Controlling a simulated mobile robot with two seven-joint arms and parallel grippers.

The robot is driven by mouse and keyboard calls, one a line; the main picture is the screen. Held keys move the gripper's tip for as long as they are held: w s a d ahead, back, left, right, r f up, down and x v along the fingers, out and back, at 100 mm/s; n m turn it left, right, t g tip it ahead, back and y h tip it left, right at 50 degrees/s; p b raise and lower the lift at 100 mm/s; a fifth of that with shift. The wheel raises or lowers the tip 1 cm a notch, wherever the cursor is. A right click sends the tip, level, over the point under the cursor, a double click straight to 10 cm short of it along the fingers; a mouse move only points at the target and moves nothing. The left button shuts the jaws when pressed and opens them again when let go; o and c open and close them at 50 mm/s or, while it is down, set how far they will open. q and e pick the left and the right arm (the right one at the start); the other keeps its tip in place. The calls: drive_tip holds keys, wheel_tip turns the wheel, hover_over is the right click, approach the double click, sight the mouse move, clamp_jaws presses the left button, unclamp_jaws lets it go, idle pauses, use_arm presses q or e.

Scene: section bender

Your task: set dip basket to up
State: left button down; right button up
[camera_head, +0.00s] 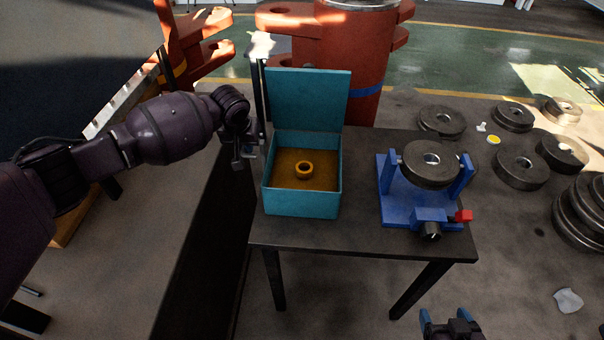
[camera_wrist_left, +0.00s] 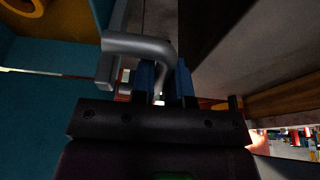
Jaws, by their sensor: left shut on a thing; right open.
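The dip unit is a teal open-topped tank (camera_head: 302,204) on a dark table, with its lid (camera_head: 309,99) standing up at the back. An orange-brown ring (camera_head: 304,170) sits low in its amber interior; I cannot make out a separate basket. A dark upright post (camera_head: 260,100) stands at the tank's left side. My left gripper (camera_head: 245,148) is beside that side, shut on a bent grey handle (camera_wrist_left: 140,45), its blue fingertips (camera_wrist_left: 163,80) around the bar in the left wrist view. My right gripper (camera_head: 447,318) is open and empty, low at the front right.
A blue fixture (camera_head: 394,203) holding a dark metal ring (camera_head: 432,164) stands right of the tank, with a red-tipped part (camera_head: 464,216) at its front. Several metal rings (camera_head: 520,168) lie on the floor to the right. The table (camera_head: 357,242) has a bare strip in front.

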use_arm(q)
drive_tip(key=shift+w+r+p, duration=0.15)
drive_tip(key=shift+r+p, duration=0.8)
drive_tip(key=shift+r, duration=0.8)
drive_tip(key=c, duration=1.5)
unclamp_jaws()
drive_tip(key=shift+c, duration=0.2)
drive_tip(key=o, duration=0.7)
drive_tip(key=shift+f, duration=0.25)
use_arm(e)
drive_tip(key=r, duration=0.3)
drive_tip(key=shift+w, duration=0.3)
drive_tip(key=shift+f, duration=0.1)
